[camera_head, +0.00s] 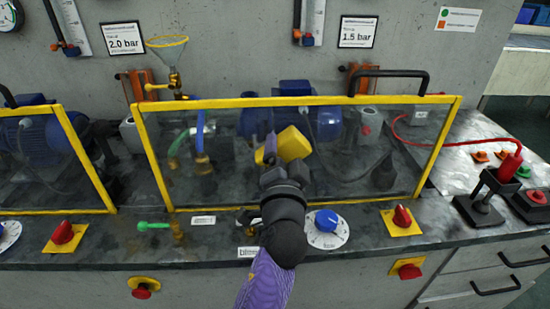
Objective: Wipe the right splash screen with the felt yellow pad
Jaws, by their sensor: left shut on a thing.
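The right splash screen (375,178) is a clear pane in a yellow frame, standing upright on the bench across the middle of the view. The felt yellow pad (294,144) is a small yellow block in front of the pane, around its middle. My left gripper (274,150) comes up from the bottom and is shut on the pad. I cannot tell whether the pad touches the pane. The pane has dull, smeary-looking areas, but I cannot separate marks on it from the things behind. My right gripper is not in view.
Behind the screen are blue pumps and hoses, with a black handle (388,73) above. A blue dial (326,221) and red knob (402,217) sit in front of it. Another yellow-framed screen (88,160) stands left. A red-cabled black device (492,195) stands right.

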